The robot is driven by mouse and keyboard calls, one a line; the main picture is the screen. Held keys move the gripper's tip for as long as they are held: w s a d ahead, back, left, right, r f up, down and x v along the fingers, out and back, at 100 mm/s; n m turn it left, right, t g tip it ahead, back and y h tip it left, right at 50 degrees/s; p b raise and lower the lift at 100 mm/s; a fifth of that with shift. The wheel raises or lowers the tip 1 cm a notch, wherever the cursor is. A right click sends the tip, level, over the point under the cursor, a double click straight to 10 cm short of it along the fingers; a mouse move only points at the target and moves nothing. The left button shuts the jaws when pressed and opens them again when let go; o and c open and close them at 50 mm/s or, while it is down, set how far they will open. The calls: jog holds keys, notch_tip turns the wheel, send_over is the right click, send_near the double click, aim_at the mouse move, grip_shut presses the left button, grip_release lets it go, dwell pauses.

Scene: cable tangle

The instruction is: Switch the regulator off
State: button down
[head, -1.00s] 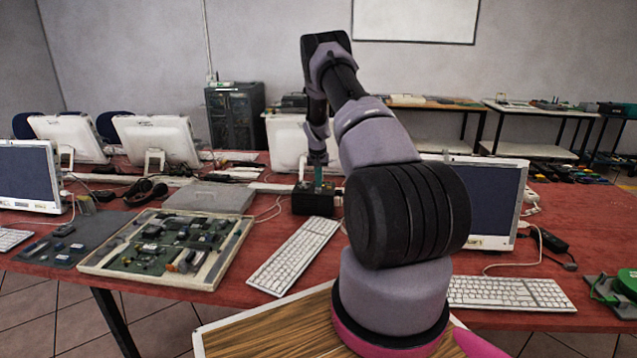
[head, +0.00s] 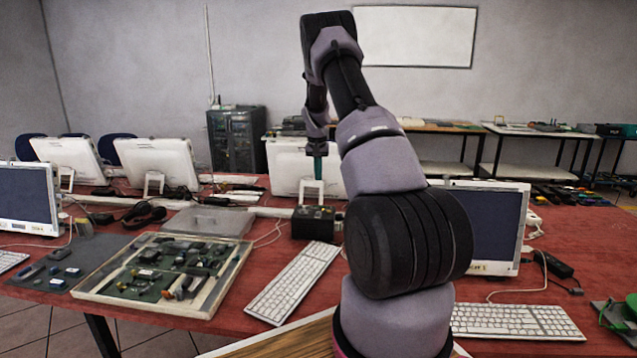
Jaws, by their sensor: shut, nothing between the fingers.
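The likely regulator is a small black box (head: 313,224) on the red table, in the middle of the head view behind a white keyboard. Small coloured details show on its top, but I cannot make out a switch or its position. My gripper (head: 318,178) hangs downward above the box, its teal fingers shut and empty. A gap shows between the fingertips and the top of the box. My arm hides what lies to the right of the box.
A white keyboard (head: 293,283) lies in front of the box. A framed tray of circuit parts (head: 165,275) and a grey flat case (head: 208,222) lie to the left. A white monitor (head: 290,163) stands close behind my gripper. Another monitor (head: 487,228) stands right of my arm.

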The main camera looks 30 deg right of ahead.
dwell(0.3)
jog(key=shift+s+a+r, duration=0.15)
jog(key=shift+s+a, duration=0.25)
jog(key=shift+s, duration=0.1)
send_near(318, 213)
jog(key=x, duration=0.3)
jog(key=w+x, duration=0.1)
jog(key=x, duration=0.1)
jog(key=shift+w+d, duration=0.15)
jog(key=shift+d, duration=0.25)
jog(key=shift+x, duration=0.85)
jog(key=shift+s+a, duration=0.2)
jog(key=shift+s, duration=0.15)
